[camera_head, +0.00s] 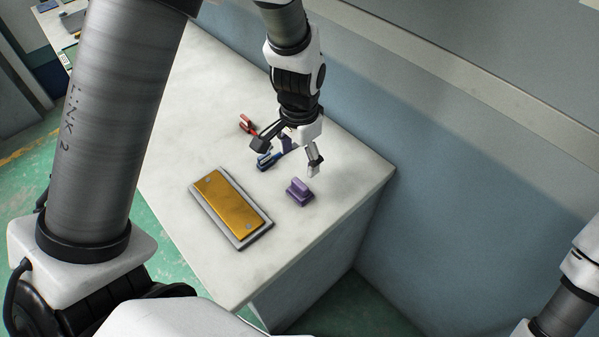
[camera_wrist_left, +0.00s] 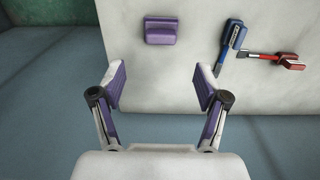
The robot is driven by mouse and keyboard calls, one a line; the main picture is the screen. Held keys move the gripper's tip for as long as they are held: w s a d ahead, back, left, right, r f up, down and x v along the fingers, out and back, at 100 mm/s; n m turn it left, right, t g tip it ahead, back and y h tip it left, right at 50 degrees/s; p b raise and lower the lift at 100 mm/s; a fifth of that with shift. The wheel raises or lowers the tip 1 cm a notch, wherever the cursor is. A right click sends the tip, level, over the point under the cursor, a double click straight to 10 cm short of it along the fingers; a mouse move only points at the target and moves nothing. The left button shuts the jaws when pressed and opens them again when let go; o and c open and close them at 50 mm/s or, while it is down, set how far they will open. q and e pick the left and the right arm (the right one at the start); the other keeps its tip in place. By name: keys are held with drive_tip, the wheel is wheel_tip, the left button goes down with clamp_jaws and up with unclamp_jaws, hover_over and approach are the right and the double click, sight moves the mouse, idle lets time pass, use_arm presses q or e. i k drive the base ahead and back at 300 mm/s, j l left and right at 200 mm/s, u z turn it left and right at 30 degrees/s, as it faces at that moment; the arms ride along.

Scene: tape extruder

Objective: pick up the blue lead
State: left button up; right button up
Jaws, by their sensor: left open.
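The blue lead (camera_head: 267,160) lies on the white table, partly hidden behind my left gripper in the head view. In the left wrist view the blue lead (camera_wrist_left: 234,35) is at the upper right, with a metal-coloured tip pointing down. My left gripper (camera_head: 287,159) is open and hangs over the table near the blue lead. In the left wrist view the gap between its purple-padded fingers (camera_wrist_left: 161,82) is empty, and the blue lead is off to the upper right of that gap. My right gripper is not in view.
A red lead (camera_head: 247,124) lies close to the blue one; in the left wrist view the red lead (camera_wrist_left: 288,62) almost touches it. A purple block (camera_head: 299,192) stands near the table's right edge. A grey tray with a yellow plate (camera_head: 228,203) is left of it. A wall borders the table.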

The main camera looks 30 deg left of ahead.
sight(265, 162)
drive_tip(key=u, duration=1.1)
